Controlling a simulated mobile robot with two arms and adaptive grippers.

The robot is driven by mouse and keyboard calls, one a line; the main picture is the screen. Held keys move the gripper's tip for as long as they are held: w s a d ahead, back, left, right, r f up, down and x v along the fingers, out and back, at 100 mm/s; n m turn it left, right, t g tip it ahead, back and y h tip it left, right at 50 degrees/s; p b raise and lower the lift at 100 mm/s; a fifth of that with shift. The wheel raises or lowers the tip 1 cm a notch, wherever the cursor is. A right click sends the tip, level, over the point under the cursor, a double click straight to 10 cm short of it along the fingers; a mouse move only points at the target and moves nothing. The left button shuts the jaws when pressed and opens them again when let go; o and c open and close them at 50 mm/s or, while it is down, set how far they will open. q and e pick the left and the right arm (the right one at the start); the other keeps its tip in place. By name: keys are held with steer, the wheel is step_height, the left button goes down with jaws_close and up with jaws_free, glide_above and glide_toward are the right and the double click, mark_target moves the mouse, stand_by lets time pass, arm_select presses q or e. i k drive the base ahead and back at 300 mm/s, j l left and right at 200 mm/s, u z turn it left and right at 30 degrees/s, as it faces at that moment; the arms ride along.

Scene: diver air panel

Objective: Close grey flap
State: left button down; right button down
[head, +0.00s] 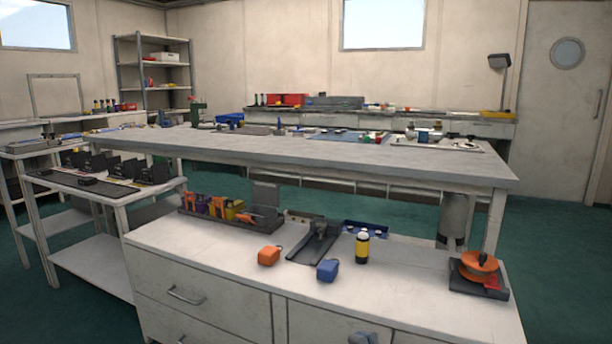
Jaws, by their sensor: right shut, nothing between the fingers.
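A dark rack (230,222) with several compartments stands at the back left of the near cabinet top. It holds purple, yellow and orange items. The grey flap (266,195) stands upright at the rack's right end, raised behind the compartment with an orange item (262,217), so it is open. My right gripper (362,338) shows only as a small grey-blue piece at the bottom edge, in front of the cabinet and well apart from the flap. It is shut and empty. My left gripper is out of view.
On the cabinet top (400,300) stand an orange block (269,255), a blue block (327,269), a dark stand (315,240), a yellow-black bottle (362,247) and an orange reel (479,266). A long workbench (290,150) stands behind. The front right top is mostly clear.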

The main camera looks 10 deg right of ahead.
mark_target(263, 193)
steer(key=i+z, duration=0.5)
steer(key=i+j+z, duration=0.3)
steer(key=i+z, duration=0.15)
steer(key=i, duration=0.15)
